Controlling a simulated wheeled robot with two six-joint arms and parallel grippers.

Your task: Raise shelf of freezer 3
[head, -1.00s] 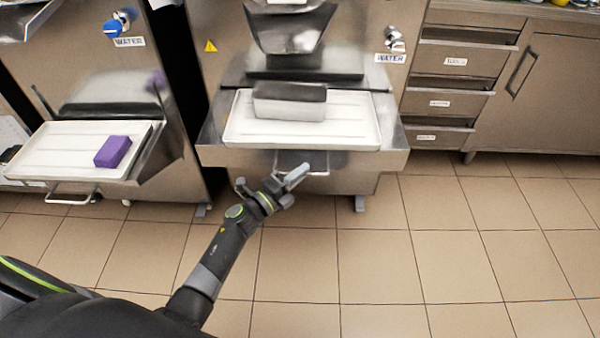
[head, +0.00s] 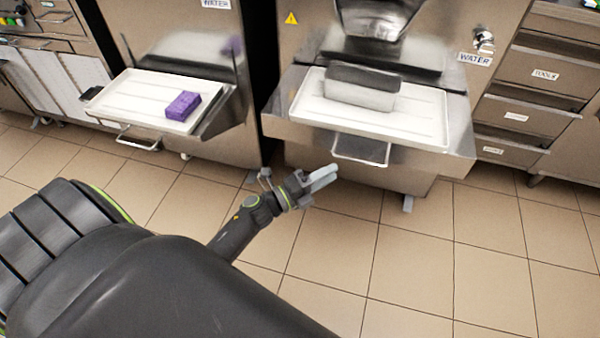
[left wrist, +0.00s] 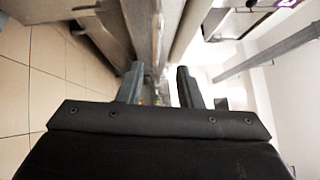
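The nearer freezer's steel shelf (head: 455,165) juts out from its front, with a wire handle (head: 361,158) below its front edge. A white tray (head: 420,125) lies on it, holding a grey and white block (head: 360,95). No freezer number is readable. My left gripper (head: 332,174) is just in front of and below the handle's left side and appears apart from it. The left wrist view shows its two fingers (left wrist: 160,88) spread with nothing between them. My right gripper is not in view.
Another freezer at left has a shelf with a white tray (head: 120,98), a purple block (head: 183,105) and a handle (head: 138,143). Steel drawers (head: 530,115) stand at right. The tiled floor (head: 400,270) in front is clear.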

